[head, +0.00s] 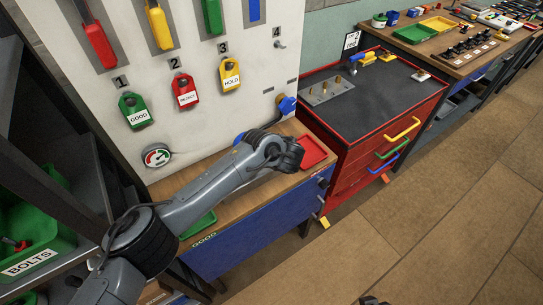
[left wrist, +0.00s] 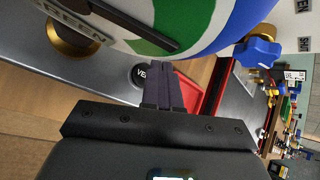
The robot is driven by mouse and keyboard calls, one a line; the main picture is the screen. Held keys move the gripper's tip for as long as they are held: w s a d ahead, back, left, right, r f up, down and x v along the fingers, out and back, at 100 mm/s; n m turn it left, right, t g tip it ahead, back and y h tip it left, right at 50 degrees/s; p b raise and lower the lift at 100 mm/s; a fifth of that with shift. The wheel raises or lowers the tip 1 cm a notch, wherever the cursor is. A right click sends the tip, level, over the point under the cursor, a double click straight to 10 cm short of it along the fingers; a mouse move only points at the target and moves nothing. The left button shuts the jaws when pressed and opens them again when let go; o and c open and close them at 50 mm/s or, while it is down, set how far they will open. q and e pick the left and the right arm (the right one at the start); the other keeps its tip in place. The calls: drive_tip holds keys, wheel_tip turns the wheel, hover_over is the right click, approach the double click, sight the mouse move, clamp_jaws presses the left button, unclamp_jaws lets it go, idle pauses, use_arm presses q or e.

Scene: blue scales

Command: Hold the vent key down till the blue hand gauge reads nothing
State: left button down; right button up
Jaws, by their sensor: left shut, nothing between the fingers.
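The vent key (left wrist: 140,75) is a round dark button on a grey base in the left wrist view, its lettering partly covered by my fingers. My left gripper (left wrist: 160,66) is shut and empty, fingertips at the key's right side; I cannot tell whether they press it. A large blue-rimmed gauge (left wrist: 195,22) with white and green on its face fills the top. A dark bar crosses the face; its reading cannot be told. In the head view my left wrist (head: 280,152) hides the fingers, key and most of the gauge. A small dark piece at the bottom edge may be my right gripper.
A blue knob (head: 286,104) sits on the white board, and shows in the wrist view (left wrist: 257,52). A red tray (head: 313,152) lies right of my wrist. A wall dial (head: 157,155) and green tray (head: 198,224) are left. A red cabinet (head: 345,150) stands right.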

idle(0.5)
use_arm(q)
drive_tip(key=shift+f, duration=0.2)
drive_tip(key=shift+f, duration=0.3)
drive_tip(key=shift+f+b, duration=0.35)
drive_tip(key=shift+b, duration=0.05)
idle(0.8)
idle(0.6)
idle(0.9)
drive_tip(key=shift+r, duration=0.1)
drive_tip(key=shift+r+p, duration=0.75)
drive_tip(key=shift+p, duration=0.1)
